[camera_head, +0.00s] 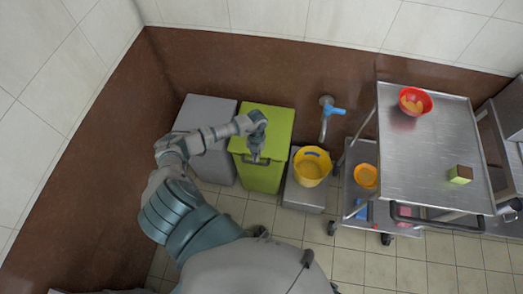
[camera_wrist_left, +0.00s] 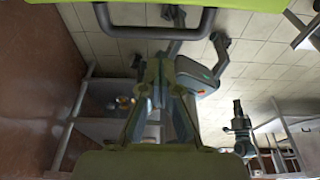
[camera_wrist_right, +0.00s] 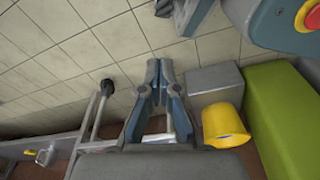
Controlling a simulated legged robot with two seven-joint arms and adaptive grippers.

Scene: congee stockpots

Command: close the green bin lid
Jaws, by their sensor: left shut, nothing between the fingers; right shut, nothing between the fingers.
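The green bin (camera_head: 263,178) stands against the brown wall, beside a grey bin. Its green lid (camera_head: 275,122) lies over the top and looks down or nearly down; a small gap cannot be ruled out. A dark handle (camera_head: 246,159) is at its front edge. My left gripper (camera_head: 256,154) is shut and empty, over the front of the lid near the handle; contact cannot be told. In the left wrist view, green edges and a dark handle (camera_wrist_left: 150,31) show near the top. My right gripper (camera_wrist_right: 160,70) is shut and empty, seen only in its wrist view, away from the green bin (camera_wrist_right: 283,115).
The grey bin (camera_head: 208,112) is left of the green one. A yellow bucket (camera_head: 310,168) on a grey block (camera_head: 304,198) stands close on the right, below a blue-handled tap (camera_head: 328,110). A steel cart (camera_head: 430,150) with a red bowl (camera_head: 415,101) is farther right.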

